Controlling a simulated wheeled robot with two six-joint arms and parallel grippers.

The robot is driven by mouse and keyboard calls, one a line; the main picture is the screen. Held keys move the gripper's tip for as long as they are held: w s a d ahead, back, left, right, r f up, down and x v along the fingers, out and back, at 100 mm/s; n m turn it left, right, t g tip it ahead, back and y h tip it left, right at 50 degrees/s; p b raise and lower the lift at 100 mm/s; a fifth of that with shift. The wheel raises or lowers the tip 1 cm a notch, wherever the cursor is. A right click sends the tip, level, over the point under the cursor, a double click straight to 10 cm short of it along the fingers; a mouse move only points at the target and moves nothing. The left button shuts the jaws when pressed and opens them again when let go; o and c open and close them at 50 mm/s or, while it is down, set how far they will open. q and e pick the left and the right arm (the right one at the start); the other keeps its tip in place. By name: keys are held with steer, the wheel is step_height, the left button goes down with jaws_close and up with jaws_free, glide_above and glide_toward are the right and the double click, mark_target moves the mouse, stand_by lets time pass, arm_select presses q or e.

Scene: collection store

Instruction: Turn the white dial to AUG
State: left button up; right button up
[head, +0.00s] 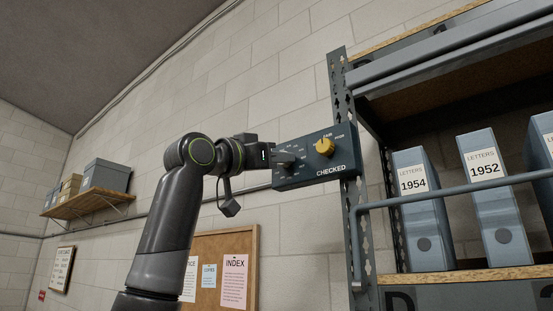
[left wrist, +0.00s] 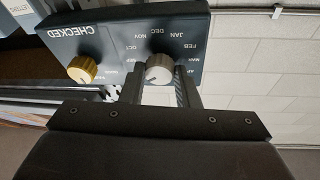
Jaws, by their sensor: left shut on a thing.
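The panel marked CHECKED (head: 318,172) is fixed to the rack post. It carries month names around a white dial (left wrist: 159,68) and a yellow dial beside it. My left gripper (head: 286,158) reaches the panel from the left and hides the white dial in the head view. In the left wrist view, which is upside down, its two fingers (left wrist: 161,92) are shut on either side of the white dial. OCT, NOV, DEC, JAN and FEB are readable there. AUG is not readable. A dark mark shows on the dial's gripper side, but its month cannot be told. My right gripper is not in view.
The yellow dial (head: 325,147) sits close to the right of my left gripper. Box files (head: 415,205) stand on the rack shelf behind a rail (head: 450,191). A notice board (head: 215,262) hangs below my arm.

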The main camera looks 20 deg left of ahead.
arm_select(q)
steer(key=shift+m+g, duration=0.3)
steer(key=shift+m, duration=0.5)
steer(key=o, duration=1)
steer(key=shift+c, duration=0.2)
steer(key=shift+s, duration=0.1)
steer(key=b+v, duration=0.9)
steer(key=v, duration=0.8)
steer(key=shift+a+f+b, duration=0.25)
steer(key=shift+a+b, duration=0.05)
